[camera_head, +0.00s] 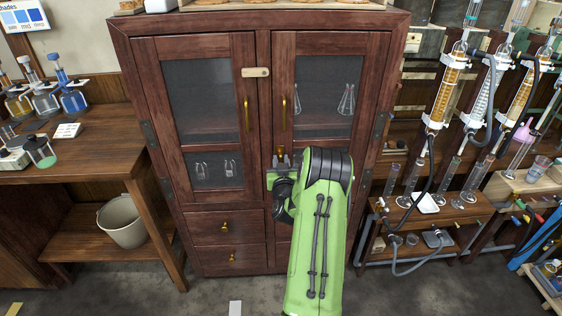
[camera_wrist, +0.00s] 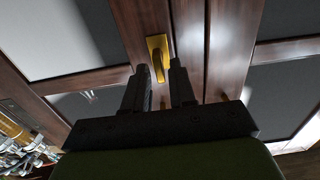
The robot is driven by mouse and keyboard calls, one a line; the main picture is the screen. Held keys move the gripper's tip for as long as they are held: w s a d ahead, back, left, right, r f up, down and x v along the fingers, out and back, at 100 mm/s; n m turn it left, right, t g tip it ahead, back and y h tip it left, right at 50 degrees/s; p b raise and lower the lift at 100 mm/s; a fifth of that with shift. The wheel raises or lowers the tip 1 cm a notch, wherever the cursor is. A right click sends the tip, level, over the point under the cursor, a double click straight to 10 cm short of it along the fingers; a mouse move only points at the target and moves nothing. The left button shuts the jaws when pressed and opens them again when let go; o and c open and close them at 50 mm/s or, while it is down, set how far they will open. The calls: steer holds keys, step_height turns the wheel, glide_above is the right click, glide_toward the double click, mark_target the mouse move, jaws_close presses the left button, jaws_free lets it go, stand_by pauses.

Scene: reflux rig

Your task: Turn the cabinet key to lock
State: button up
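The dark red wooden cabinet (camera_head: 262,120) stands upright in the head view with both glazed doors closed. A small brass piece (camera_head: 280,150), which looks like the key, shows on the right door's inner edge, just above my gripper's fingertips. My gripper (camera_head: 282,159) is at the cabinet front, below the right door's brass handle (camera_head: 284,112). In the wrist view my gripper (camera_wrist: 157,80) has its two dark fingers apart, with a gap between them. A brass fitting (camera_wrist: 157,57) shows just beyond the fingertips; I cannot tell whether it is key or handle. The key's turn angle is unclear.
A wooden latch (camera_head: 255,72) lies across the top of the door seam. A wooden bench (camera_head: 75,150) with bottles and a bucket (camera_head: 122,222) stand left. Glassware racks (camera_head: 440,200) stand close on the right. Some floor is free before the cabinet's left side.

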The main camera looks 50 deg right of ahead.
jaws_close()
steer(key=shift+m, duration=0.4)
steer(key=m, duration=0.3)
steer(key=shift+d, duration=0.1)
steer(key=shift+s+d+f+m+p, duration=0.1)
steer(key=shift+m+p, duration=0.25)
steer(key=shift+m, duration=3.15)
steer(key=shift+s+f+m+p, duration=0.1)
steer(key=shift+m+p, duration=0.25)
steer(key=shift+m, duration=3.15)
